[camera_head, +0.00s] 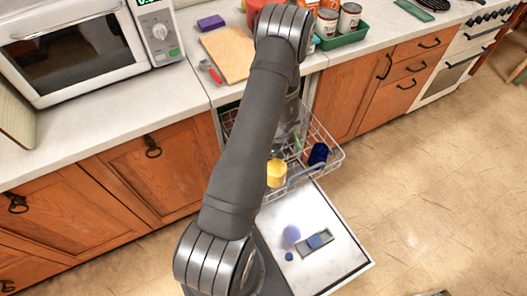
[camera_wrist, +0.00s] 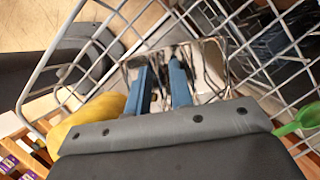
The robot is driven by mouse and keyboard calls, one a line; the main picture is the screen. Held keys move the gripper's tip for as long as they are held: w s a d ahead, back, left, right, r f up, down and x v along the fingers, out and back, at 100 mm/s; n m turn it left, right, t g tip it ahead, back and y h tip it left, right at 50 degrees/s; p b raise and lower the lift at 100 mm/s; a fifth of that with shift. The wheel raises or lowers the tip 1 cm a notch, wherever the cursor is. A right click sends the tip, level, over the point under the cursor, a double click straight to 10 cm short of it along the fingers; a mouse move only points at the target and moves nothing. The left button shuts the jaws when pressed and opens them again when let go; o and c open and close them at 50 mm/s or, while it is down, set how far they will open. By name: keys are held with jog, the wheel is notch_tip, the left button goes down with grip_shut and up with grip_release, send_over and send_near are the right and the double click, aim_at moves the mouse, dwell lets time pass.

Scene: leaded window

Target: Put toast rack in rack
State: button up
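The rack is a white wire dishwasher rack (camera_head: 331,159), pulled out over the open door. Its wire sides (camera_wrist: 279,62) fill much of the wrist view. A metal wire piece that looks like the toast rack (camera_wrist: 212,63) lies at and around the tips of my gripper's blue fingers (camera_wrist: 160,68), inside the wire rack's sides. The fingers stand a small gap apart. I cannot tell whether they grip the wire or whether it rests on the rack floor. In the head view my arm hides the gripper, and I cannot make out the toast rack.
A yellow cup (camera_head: 276,174) and a dark blue cup (camera_head: 318,153) stand in the wire rack. The yellow one (camera_wrist: 92,122) is close beside my gripper in the wrist view, and a green utensil (camera_wrist: 300,121) is at right. The open door (camera_head: 338,264) lies below. A cutting board (camera_head: 229,53) lies on the counter.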

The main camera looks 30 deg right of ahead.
jog(key=shift+r, duration=3.55)
jog(key=o, duration=0.6)
jog(key=shift+f, duration=1.85)
